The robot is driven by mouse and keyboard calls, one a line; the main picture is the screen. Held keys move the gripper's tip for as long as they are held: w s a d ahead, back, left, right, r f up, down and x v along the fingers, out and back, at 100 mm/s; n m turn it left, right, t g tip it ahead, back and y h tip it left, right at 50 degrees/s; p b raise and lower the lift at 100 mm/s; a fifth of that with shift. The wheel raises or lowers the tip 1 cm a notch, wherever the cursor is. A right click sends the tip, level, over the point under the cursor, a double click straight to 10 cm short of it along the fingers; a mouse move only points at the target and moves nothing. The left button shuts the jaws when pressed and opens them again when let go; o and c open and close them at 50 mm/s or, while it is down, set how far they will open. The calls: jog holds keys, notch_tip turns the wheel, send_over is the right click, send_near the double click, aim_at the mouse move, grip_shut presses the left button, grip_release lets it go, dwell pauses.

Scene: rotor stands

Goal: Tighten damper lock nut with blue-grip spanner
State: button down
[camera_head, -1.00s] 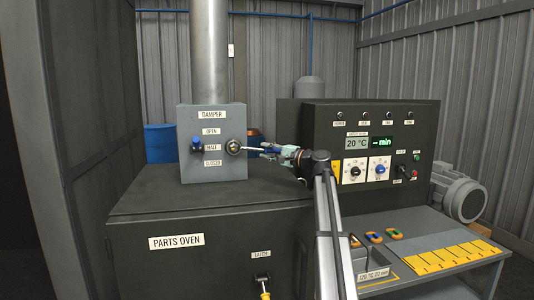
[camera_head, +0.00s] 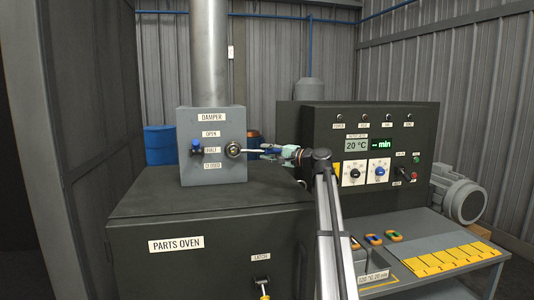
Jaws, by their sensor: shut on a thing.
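The damper box (camera_head: 212,175) stands on top of the parts oven, with OPEN, HALF and CLOSED labels. Its blue-knobbed lever (camera_head: 196,147) is at the HALF label. The round damper lock nut (camera_head: 233,149) is on the right of the box face. My gripper (camera_head: 270,150) is shut on the spanner (camera_head: 252,151), right of the box. The spanner's shaft points left and its head is at the nut; I cannot tell how fully it is seated. The jaws largely hide the spanner's grip.
The oven control panel (camera_head: 345,130) stands right behind my arm, with dials and a red switch. The bench (camera_head: 400,262) at lower right holds several coloured-handled tools and a yellow strip. A latch handle (camera_head: 262,283) is on the oven front. The oven top (camera_head: 150,200) is clear in front.

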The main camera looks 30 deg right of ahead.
jog(key=shift+s+a+r, duration=0.1)
jog(key=shift+s+a, duration=0.15)
jog(key=shift+s, duration=0.6)
jog(key=shift+s+a, duration=0.25)
jog(key=shift+s, duration=0.6)
jog(key=shift+r, duration=0.1)
jog(key=w+a+r+n+g+h+p, duration=0.2)
jog(key=a+r+n+g+h+p, duration=0.3)
jog(key=r, duration=0.5)
jog(key=n+h+p, duration=0.1)
jog(key=h+p, duration=0.1)
jog(key=p, duration=0.1)
jog(key=shift+w+a+r+n+g+p, duration=0.15)
jog(key=shift+a+r+n+g+p, duration=0.15)
jog(key=shift+a+r+n, duration=0.1)
jog(key=shift+d, duration=0.1)
jog(key=shift+w+d, duration=0.2)
jog(key=shift+w, duration=0.65)
jog(key=shift+w+d, duration=0.2)
jog(key=shift+w, duration=0.65)
dwell(0.7)
dwell(0.5)
